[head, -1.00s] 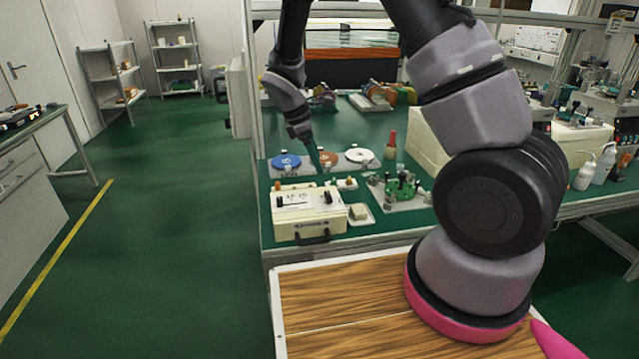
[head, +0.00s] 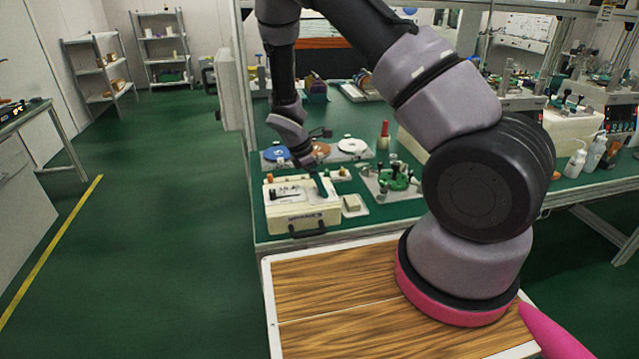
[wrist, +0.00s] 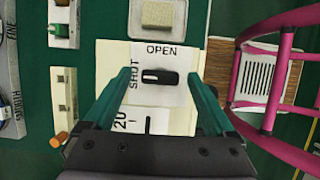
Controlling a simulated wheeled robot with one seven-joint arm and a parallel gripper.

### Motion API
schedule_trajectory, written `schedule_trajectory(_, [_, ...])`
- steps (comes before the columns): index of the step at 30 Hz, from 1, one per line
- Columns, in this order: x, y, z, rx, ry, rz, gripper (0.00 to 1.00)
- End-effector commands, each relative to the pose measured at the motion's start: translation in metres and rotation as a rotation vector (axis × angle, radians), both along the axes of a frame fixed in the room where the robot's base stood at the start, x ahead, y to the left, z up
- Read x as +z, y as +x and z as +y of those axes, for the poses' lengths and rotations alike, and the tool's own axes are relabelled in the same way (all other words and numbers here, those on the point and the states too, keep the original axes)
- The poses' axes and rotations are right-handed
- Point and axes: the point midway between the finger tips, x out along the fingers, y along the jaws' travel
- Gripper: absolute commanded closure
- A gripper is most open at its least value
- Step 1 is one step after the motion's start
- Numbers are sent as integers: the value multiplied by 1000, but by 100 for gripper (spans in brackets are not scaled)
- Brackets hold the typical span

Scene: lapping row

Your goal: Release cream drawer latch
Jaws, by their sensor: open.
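The cream drawer box (head: 285,217) stands at the front left of the green bench, with a dark handle on its front. Its latch (wrist: 165,77) is a short black bar on a white plate on the top. The bar lies crosswise in the wrist view, its white mark toward the word SHUT on the left; OPEN is printed above. My gripper (wrist: 158,74) is open, its teal fingers on either side of the latch with a gap on both sides. In the head view my gripper (head: 322,186) is over the right part of the box, hiding part of its top.
A small tray with a beige block (head: 352,204) is right of the box. A green fixture (head: 395,178) stands beyond it, near a red-topped bottle (head: 384,135). Blue, brown and white discs (head: 351,146) lie behind the box. Open floor is to the left.

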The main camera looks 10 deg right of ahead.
Motion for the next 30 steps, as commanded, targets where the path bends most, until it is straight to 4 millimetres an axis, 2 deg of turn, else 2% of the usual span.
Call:
schedule_trajectory(7, [-1, 0, 0, 0, 0, 0, 10])
schedule_trajectory(8, [-1, 0, 0, 0, 0, 0, 14])
schedule_trajectory(12, [-1, 0, 0, 0, 0, 0, 67])
schedule_trajectory(14, [-1, 0, 0, 0, 0, 0, 90])
schedule_trajectory(15, [-1, 0, 0, 0, 0, 0, 96])
schedule_trajectory(23, [-1, 0, 0, -30, 0, 1, 96])
schedule_trajectory(30, [-1, 2, 0, -156, 1, 0, 96])
